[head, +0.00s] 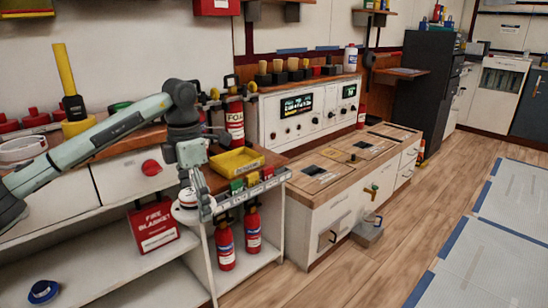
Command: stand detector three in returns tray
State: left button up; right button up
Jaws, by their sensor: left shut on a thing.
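My left gripper (190,184) points down beside the front edge of the wooden counter. It is shut on a white round detector (186,212), which hangs just in front of the counter edge; any number on it is too small to read. A shallow yellow tray (253,160) lies on the counter to the right of the gripper, apart from it. It may be the returns tray; no readable label confirms this. My right gripper is not in view.
Small coloured blocks (237,187) and a labelled strip (255,190) line the counter edge. A fire extinguisher (235,124) stands behind the tray. Two more extinguishers (225,246) and a red fire blanket box (154,227) are below. Open floor (400,225) lies to the right.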

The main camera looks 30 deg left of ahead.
aim_at(237, 162)
jog(key=i+z, duration=0.4)
jog(key=i, duration=0.95)
jog(key=i+u, duration=0.35)
jog(key=i+l+u, duration=0.1)
jog(key=i+u, duration=0.3)
jog(key=i+l+u, duration=0.15)
jog(key=u, duration=0.2)
jog(key=i+l+u, duration=0.1)
jog(key=i+u, duration=0.25)
jog(key=i+l+u, duration=0.2)
jog(key=u, duration=0.15)
jog(key=i+l+u, duration=0.35)
jog(key=k+j, duration=0.1)
jog(key=j, duration=0.05)
